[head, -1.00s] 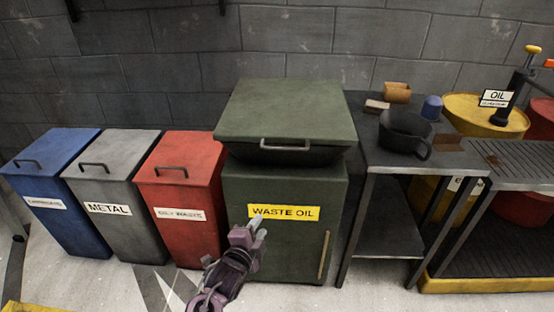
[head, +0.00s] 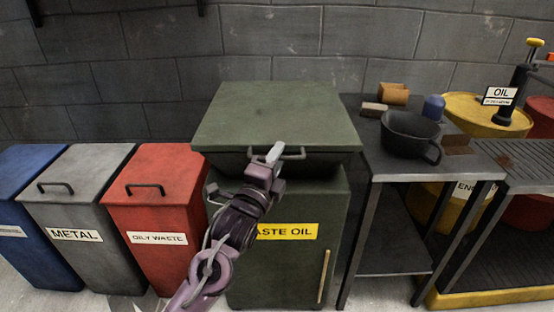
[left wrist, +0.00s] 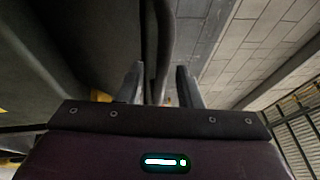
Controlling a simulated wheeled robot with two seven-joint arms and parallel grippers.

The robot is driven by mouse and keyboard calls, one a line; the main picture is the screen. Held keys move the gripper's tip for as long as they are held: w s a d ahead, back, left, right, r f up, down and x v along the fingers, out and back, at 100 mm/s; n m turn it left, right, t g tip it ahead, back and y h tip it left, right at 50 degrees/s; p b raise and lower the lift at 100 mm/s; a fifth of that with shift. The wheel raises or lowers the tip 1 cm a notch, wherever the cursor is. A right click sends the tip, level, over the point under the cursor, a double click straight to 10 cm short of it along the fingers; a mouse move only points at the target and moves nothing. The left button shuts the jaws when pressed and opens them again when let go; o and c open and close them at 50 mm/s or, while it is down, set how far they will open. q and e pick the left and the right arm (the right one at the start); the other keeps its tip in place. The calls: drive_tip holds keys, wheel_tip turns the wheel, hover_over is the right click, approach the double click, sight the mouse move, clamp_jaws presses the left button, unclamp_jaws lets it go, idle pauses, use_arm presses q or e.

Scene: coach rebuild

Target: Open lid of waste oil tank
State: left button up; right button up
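The waste oil tank (head: 290,270) is a dark green cabinet with a yellow label. Its green lid (head: 277,115) is closed, with a grey bar handle (head: 293,154) on the front edge. My left gripper (head: 273,153) is at the left part of this handle and hides some of it. In the left wrist view, the two fingers of my left gripper (left wrist: 160,85) are apart, and the dark handle bar (left wrist: 164,35) runs between them with gaps on both sides. Whether a finger touches the bar cannot be told. My right gripper is out of view.
Red oily waste (head: 158,195), grey metal (head: 75,200) and blue (head: 30,215) bins stand left of the tank. A metal table (head: 385,175) with a black pan (head: 408,135) stands close on the right. A block wall (head: 290,45) is behind.

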use_arm(q)
drive_tip(key=shift+w+d, duration=0.1)
drive_tip(key=shift+w, duration=0.1)
drive_tip(key=shift+c, duration=0.4)
clamp_jaws()
drive_tip(key=shift+r, duration=0.15)
